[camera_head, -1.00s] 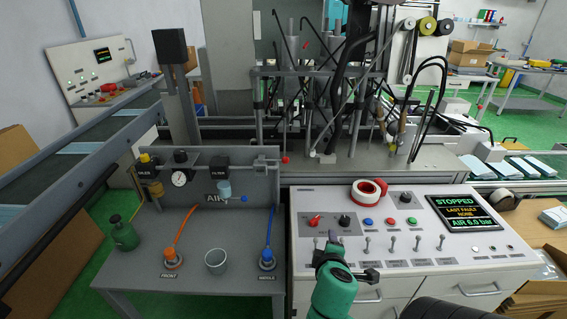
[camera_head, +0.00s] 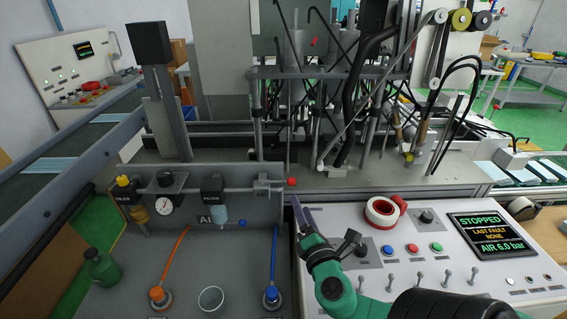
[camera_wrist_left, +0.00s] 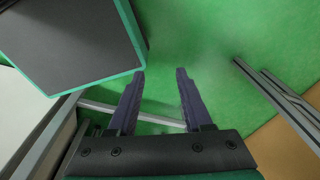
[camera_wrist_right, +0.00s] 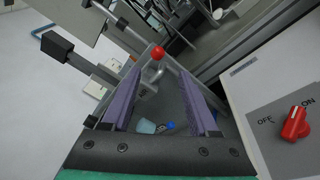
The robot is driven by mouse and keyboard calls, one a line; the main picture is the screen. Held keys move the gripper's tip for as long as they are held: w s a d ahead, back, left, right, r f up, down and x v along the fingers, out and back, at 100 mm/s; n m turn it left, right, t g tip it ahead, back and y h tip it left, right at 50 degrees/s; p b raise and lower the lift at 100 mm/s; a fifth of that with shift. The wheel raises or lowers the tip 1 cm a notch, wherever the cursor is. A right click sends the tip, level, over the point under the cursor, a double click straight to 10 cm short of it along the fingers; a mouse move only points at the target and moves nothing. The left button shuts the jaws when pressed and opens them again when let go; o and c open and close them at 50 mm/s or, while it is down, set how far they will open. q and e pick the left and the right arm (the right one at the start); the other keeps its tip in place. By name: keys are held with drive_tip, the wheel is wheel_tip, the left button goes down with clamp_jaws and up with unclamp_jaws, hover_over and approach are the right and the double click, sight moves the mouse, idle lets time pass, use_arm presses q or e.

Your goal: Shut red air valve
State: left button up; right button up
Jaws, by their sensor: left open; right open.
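My left gripper (camera_wrist_left: 160,72) is open and empty over green floor, and is outside the head view. The display (camera_head: 480,232) reads STOPPED and AIR 6.0 bar.
The control panel (camera_head: 400,285), with tape roll (camera_head: 381,212), buttons and toggles, lies right of the valve. A red selector (camera_wrist_right: 295,124) is close to my right gripper. The filter (camera_head: 214,200), gauge (camera_head: 165,203), bottle (camera_head: 102,266) and cup (camera_head: 211,299) are left.

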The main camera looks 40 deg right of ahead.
sight(293, 181)
drive_tip(key=p+x, duration=0.1)
drive_tip(key=x, duration=0.2)
drive_tip(key=r+x, duration=0.1)
drive_tip(key=x, duration=0.2)
drive_tip(key=shift+w+d+r+p, duration=0.1)
drive_tip(key=shift+w+d+p, duration=0.1)
drive_tip(key=shift+p, duration=0.2)
drive_tip(key=x, duration=0.7)
drive_tip(key=shift+w+f+p, duration=0.2)
drive_tip(key=shift+f+p, duration=0.15)
drive_tip(key=shift+c, duration=0.9)
clamp_jaws()
use_arm(q)
drive_tip(key=shift+s+a+r, duration=0.1)
drive_tip(key=shift+s+r, duration=0.25)
drive_tip(key=shift+r, duration=0.25)
drive_tip(key=shift+s+a+r, duration=0.1)
drive_tip(key=shift+s+r, duration=0.2)
drive_tip(key=shift+r, duration=0.25)
use_arm(e)
drive_tip(key=shift+f, duration=0.1)
